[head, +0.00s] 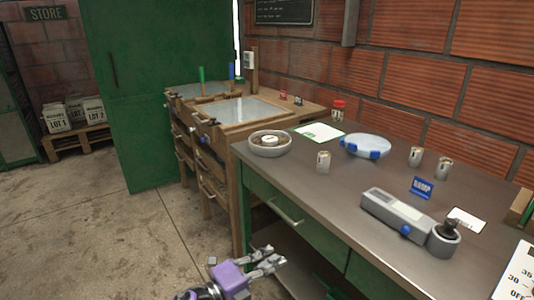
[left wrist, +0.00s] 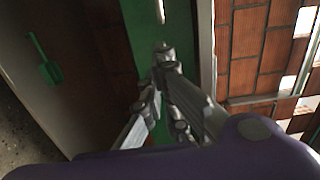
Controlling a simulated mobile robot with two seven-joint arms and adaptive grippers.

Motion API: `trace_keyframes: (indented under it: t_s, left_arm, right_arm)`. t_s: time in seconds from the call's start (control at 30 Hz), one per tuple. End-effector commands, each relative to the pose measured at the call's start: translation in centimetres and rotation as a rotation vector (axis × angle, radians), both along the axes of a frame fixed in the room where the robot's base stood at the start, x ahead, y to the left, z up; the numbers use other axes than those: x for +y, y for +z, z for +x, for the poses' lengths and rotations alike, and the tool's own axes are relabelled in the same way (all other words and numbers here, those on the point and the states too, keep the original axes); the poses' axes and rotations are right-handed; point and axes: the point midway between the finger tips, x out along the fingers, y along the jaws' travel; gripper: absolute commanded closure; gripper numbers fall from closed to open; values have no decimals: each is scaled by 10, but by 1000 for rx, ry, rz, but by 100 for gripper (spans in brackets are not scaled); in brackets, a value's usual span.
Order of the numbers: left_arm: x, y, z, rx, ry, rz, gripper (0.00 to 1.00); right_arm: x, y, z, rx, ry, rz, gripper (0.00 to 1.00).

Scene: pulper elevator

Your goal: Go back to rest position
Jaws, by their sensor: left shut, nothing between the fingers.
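My left gripper (head: 268,262), with a purple body and grey fingers, shows at the bottom of the head view. It is low in front of the workbench (head: 300,172), near its green drawer front, and touches nothing that I can make out. In the left wrist view the fingers of the left gripper (left wrist: 163,52) come together at their tips with nothing between them. Behind them are a green upright surface and a brick wall. My right gripper does not show in either view.
The bench carries a bowl (head: 270,143), a blue-handled dish (head: 365,146), several small cups and a grey device (head: 395,211). A wooden unit (head: 240,109) and a green door (head: 135,90) stand beyond. The concrete floor (head: 110,235) at left is clear.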

Motion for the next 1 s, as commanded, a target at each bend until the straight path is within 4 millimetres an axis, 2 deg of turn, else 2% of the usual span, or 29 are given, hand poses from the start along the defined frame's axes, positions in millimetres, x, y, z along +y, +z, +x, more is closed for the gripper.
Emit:
trace_keyframes:
  t_s: [0.1,0.17,0.37,0.47,0.57,0.67,0.8,0.9,1.0]
  left_arm:
    - [4,28,17,50,92,-101,100]
    - [10,34,16,118,159,-188,100]
    - [46,-6,-24,416,382,-437,100]
    - [67,-38,-58,575,494,-541,100]
    - [91,-76,-106,753,624,-649,100]
    - [117,-114,-166,934,767,-750,100]
    - [150,-155,-259,1152,966,-864,100]
    - [170,-174,-323,1263,1093,-922,100]
    - [186,-184,-378,1334,1199,-955,100]
  right_arm:
    - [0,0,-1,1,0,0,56]
    - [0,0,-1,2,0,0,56]
    - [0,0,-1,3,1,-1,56]
    - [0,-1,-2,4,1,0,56]
    - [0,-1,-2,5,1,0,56]
    - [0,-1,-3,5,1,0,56]
    - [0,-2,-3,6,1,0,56]
    - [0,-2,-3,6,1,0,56]
    - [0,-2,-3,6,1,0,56]
